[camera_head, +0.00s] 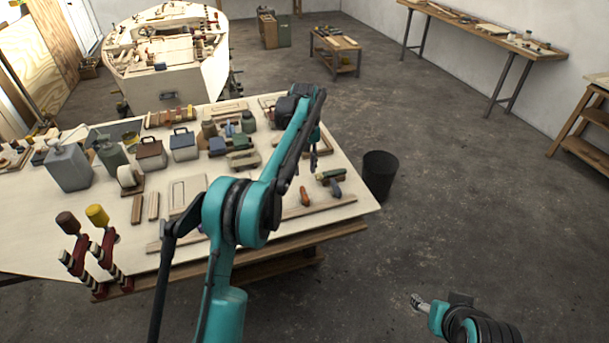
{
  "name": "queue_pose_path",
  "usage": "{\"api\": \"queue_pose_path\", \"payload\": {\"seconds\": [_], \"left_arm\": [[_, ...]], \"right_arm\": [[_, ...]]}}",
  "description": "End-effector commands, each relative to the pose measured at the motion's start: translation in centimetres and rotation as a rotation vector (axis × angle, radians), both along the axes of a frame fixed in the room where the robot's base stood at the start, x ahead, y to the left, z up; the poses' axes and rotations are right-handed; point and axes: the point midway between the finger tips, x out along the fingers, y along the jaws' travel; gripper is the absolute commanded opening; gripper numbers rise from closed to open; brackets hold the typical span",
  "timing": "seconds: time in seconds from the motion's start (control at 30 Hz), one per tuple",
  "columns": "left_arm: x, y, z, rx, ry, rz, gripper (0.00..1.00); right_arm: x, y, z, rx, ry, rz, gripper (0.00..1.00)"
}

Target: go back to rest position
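My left arm rises from the bottom, and its teal and black forearm reaches over the right part of the plywood workbench (215,245). My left gripper (314,158) hangs down beyond the forearm, over the bench's right end. It is small and partly hidden, so its opening and any contact are unclear. My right gripper (417,302) is at the lower right, over bare floor and clear of the bench. Its fingers are too small to read.
The bench holds red-handled clamps (85,255), jugs (68,167), toolboxes (184,145), an orange-handled tool (304,196) and a drill-like tool (331,182). A black bin (380,175) stands right of it. A boat hull (190,75) is behind. The floor at right is open.

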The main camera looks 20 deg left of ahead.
Motion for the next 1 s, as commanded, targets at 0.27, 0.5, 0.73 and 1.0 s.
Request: {"api": "queue_pose_path", "payload": {"seconds": [0.27, 0.5, 0.73, 1.0], "left_arm": [[0.0, 0.0, 0.3, 0.0, 0.0, 0.0, 0.36], [-0.1, 0.0, 0.4, 0.0, -0.002, -0.002, 0.36], [-3.2, -0.5, 3.5, 0.004, -0.069, -0.06, 0.36], [-12.2, -1.6, 7.5, 0.029, -0.227, -0.2, 0.36]], "right_arm": [[0.0, 0.0, 0.0, 0.0, 0.0, 0.0, 0.59], [0.0, 0.0, 0.0, 0.0, 0.0, 0.0, 0.59], [0.0, 0.0, -0.7, 0.0, 0.0, 0.0, 0.59], [0.0, 0.0, -1.8, 0.0, 0.0, 0.0, 0.59]]}}
